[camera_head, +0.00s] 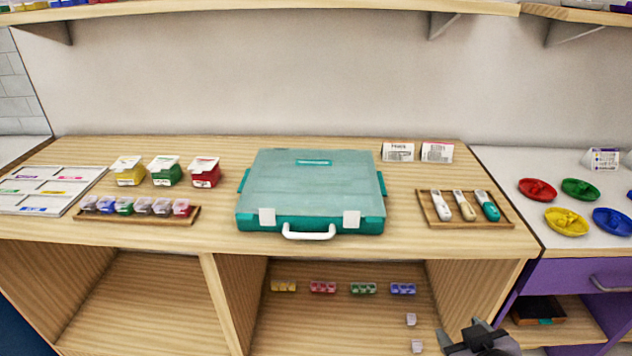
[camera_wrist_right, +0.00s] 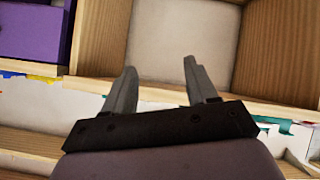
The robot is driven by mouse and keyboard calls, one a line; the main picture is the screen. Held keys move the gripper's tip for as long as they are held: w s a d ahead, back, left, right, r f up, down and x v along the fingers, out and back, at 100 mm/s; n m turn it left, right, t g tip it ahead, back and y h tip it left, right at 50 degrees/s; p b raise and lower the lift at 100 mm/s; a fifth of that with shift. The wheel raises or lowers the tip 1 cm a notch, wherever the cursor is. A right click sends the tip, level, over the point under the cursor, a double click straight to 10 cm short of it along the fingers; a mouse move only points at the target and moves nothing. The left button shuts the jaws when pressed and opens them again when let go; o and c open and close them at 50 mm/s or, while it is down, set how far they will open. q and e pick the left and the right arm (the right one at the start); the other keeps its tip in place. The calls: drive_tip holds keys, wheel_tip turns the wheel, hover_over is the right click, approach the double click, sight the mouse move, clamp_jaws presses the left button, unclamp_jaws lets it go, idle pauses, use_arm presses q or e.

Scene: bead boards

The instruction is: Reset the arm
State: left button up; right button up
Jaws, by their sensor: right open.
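My right gripper (camera_head: 478,338) shows at the bottom of the head view, in front of the lower shelf and right of its small white cups. In the right wrist view its two dark fingers (camera_wrist_right: 163,85) stand apart with nothing between them. Beyond them are wooden shelf panels and a pale back panel (camera_wrist_right: 185,45). My left gripper is not in view.
A closed teal case (camera_head: 312,180) lies mid-table. A tray (camera_head: 428,218) with several handled tools is at right, a tray (camera_head: 85,218) of small containers at left. Colored dishes (camera_head: 567,222) sit on the right counter. The table's front edge (camera_head: 470,250) lies above the gripper.

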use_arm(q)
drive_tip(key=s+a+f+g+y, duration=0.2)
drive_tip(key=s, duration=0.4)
use_arm(e)
drive_tip(key=s+f+m+g+y, duration=0.15)
drive_tip(key=s+g, duration=0.25)
drive_tip(key=s, duration=0.5)
drive_tip(key=s+f+g+h, duration=0.1)
drive_tip(key=s+f+g, duration=0.2)
drive_tip(key=s, duration=0.6)
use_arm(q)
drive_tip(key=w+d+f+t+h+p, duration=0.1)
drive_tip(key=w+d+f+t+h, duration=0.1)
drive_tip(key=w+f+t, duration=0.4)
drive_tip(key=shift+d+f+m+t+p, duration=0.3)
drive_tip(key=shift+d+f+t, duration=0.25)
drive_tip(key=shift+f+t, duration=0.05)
use_arm(e)
drive_tip(key=w+a+f+t+y, duration=0.2)
drive_tip(key=w+a+f+t, duration=0.1)
drive_tip(key=w+f+t, duration=0.3)
drive_tip(key=shift+w+a+f+n, duration=0.15)
drive_tip(key=shift+a+f+n, duration=0.2)
drive_tip(key=shift+f, duration=0.5)
drive_tip(key=shift+y, duration=0.25)
